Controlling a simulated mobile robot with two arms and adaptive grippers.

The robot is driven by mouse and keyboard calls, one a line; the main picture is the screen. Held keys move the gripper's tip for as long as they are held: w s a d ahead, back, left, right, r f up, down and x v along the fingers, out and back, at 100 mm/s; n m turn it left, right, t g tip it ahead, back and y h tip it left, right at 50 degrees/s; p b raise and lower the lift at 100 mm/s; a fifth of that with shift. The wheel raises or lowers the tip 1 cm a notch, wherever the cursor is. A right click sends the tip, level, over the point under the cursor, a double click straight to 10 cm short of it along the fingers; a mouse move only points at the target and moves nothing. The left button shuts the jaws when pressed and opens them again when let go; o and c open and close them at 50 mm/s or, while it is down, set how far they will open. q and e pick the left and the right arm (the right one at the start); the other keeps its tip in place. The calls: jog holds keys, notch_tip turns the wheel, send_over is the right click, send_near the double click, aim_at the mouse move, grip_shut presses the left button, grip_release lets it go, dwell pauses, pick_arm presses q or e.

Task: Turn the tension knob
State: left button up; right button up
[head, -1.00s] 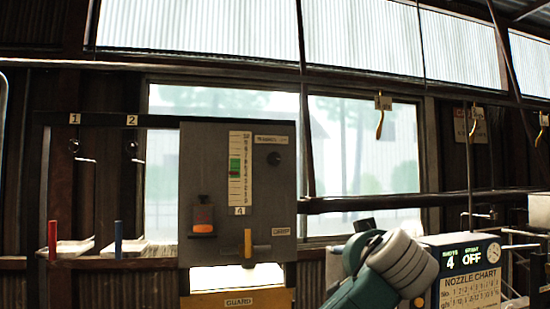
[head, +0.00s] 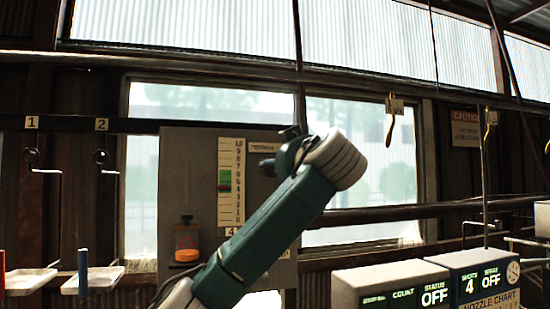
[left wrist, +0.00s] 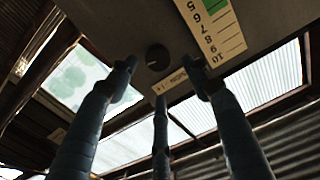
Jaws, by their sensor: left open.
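The tension knob (left wrist: 158,57) is a small round black knob on the grey panel (head: 178,155), beside a small printed label. In the head view my left gripper (head: 268,163) and wrist cover it. In the left wrist view my left gripper (left wrist: 165,75) is open and empty, its blue-grey fingers spread around the knob's line of sight. The knob shows between the left and right fingers, just beyond the tips. No contact can be made out. A vertical scale (head: 231,185) with a green marker stands left of the knob. My right gripper is not in view.
An orange-based switch (head: 187,240) sits low on the panel. Two display boxes (head: 390,283) stand at lower right. Numbered hooks (head: 101,157) and small trays (head: 105,277) are at left. A hanger (head: 391,120) hangs before the window at right.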

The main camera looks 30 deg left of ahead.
aim_at(273, 169)
pick_arm(q)
jog(key=x, duration=0.2)
jog(key=p+x, duration=0.1)
jog(key=x, duration=0.1)
jog(key=shift+a+f, duration=0.2)
jog(key=shift+a, duration=0.1)
jog(key=shift+w+a+f+p, duration=0.1)
jog(key=shift+w+a+p, duration=0.3)
jog(key=shift+w+p, duration=0.05)
jog(key=shift+s+d, duration=0.1)
jog(key=shift+d, duration=0.05)
jog(key=c, duration=1.2)
jog(key=shift+o, duration=0.2)
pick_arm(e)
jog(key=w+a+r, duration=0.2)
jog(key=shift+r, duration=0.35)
